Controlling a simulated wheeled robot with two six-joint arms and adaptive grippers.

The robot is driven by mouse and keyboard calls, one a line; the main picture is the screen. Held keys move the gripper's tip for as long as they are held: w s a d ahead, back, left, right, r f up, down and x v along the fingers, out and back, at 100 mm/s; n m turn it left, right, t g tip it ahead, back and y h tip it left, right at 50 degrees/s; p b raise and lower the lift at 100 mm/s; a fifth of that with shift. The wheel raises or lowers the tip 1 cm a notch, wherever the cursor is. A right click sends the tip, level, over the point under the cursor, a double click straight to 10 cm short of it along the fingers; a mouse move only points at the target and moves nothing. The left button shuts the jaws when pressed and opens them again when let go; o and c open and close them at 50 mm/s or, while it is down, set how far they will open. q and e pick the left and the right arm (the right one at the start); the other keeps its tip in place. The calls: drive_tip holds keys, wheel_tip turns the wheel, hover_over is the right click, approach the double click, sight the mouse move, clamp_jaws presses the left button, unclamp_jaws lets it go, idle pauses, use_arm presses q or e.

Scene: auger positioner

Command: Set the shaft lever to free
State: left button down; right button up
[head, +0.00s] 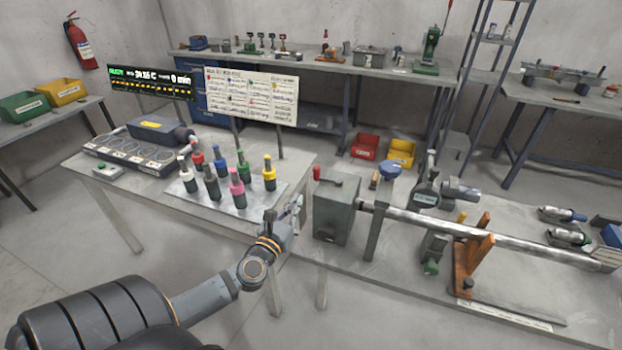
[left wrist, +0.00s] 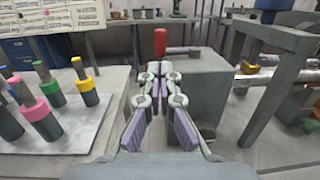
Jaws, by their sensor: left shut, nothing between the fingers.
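The shaft lever has a red grip (head: 317,173) and a dark arm on top of a grey box (head: 337,210) at the near end of a long metal shaft (head: 480,232). In the left wrist view the red grip (left wrist: 160,41) stands upright beyond the fingertips, with its bar running right across the box top. My left gripper (head: 296,205) is to the left of the box, lower than the lever. Its fingers (left wrist: 159,70) are shut and empty, and appear apart from the grip. I cannot read a lever position mark. My right gripper is not in view.
A tray (head: 212,205) with several colour-banded holders stands left of my gripper. A grey upright (head: 375,220) with a blue knob (head: 390,168) stands right of the box. An orange stand (head: 470,262) is by the shaft.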

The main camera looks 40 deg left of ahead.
sight(316, 174)
use_arm(q)
drive_tip(key=p+x, duration=0.1)
drive_tip(key=x, duration=0.9)
drive_tip(key=shift+d+p, duration=0.1)
drive_tip(key=shift+p, duration=0.2)
drive_tip(key=shift+w+a+r, duration=0.25)
drive_tip(key=shift+w+a, duration=0.15)
drive_tip(key=shift+w, duration=0.2)
